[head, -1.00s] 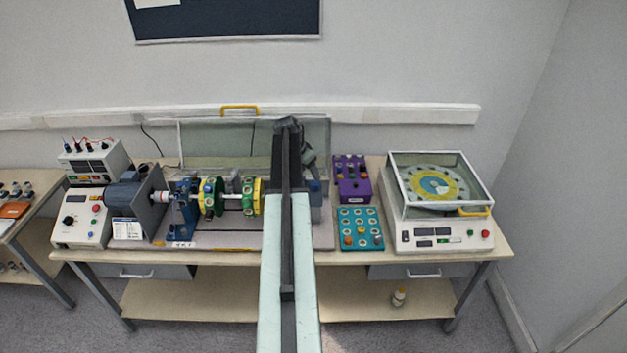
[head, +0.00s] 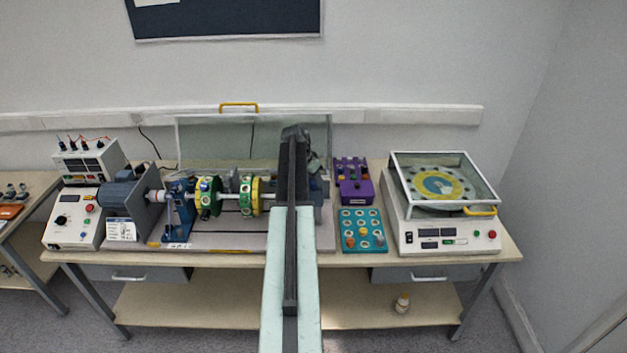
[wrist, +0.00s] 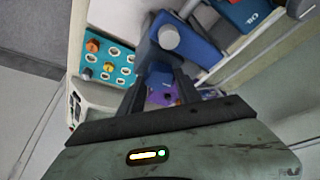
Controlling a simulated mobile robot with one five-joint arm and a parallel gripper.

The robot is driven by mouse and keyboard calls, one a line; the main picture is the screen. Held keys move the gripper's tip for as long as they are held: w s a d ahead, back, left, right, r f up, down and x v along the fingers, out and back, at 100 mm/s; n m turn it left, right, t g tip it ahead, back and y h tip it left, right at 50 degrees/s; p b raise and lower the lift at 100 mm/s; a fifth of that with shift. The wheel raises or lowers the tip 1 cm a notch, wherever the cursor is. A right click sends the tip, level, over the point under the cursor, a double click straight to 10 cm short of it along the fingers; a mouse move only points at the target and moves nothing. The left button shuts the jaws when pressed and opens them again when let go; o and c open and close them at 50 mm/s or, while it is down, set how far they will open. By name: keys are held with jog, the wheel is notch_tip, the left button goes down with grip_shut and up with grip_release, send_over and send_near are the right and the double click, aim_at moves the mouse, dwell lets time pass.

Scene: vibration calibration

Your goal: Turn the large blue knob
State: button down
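My gripper (wrist: 166,80) shows in the wrist view with its two dark fingers apart. A small dark-blue part (wrist: 160,77) shows between or just beyond the fingers; I cannot tell whether it is the large blue knob or whether they touch. Above it is a blue bearing block (wrist: 195,50) with a grey round shaft end (wrist: 168,37). In the head view my arm reaches over the bench and hides part of the rig's right end, where a bit of blue block (head: 318,188) shows. No large blue knob can be picked out for certain.
A purple box (head: 355,195) and a teal panel with knobs (head: 347,217) sit right of my arm. Further right is a balancing machine (head: 420,225) with a clear cover. The shaft rig's second blue bearing block (head: 180,222) and a white control box (head: 85,235) are at left.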

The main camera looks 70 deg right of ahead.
jog(key=shift+w, duration=0.1)
jog(key=shift+n, duration=0.4)
jog(key=n+t, duration=0.1)
jog(key=n, duration=0.1)
jog(key=shift+n+t+h, duration=0.3)
jog(key=shift+n, duration=0.1)
jog(key=n+t, duration=0.1)
jog(key=n, duration=0.3)
jog(key=shift+s+n+t, duration=0.2)
jog(key=shift+n+t, duration=0.1)
jog(key=shift+t, duration=0.1)
jog(key=shift+s+n+t+y, duration=0.1)
jog(key=shift+n+t+y, duration=0.4)
jog(key=shift+n, duration=1.3)
jog(key=c, duration=0.8)
grip_release()
jog(key=shift+c, duration=0.2)
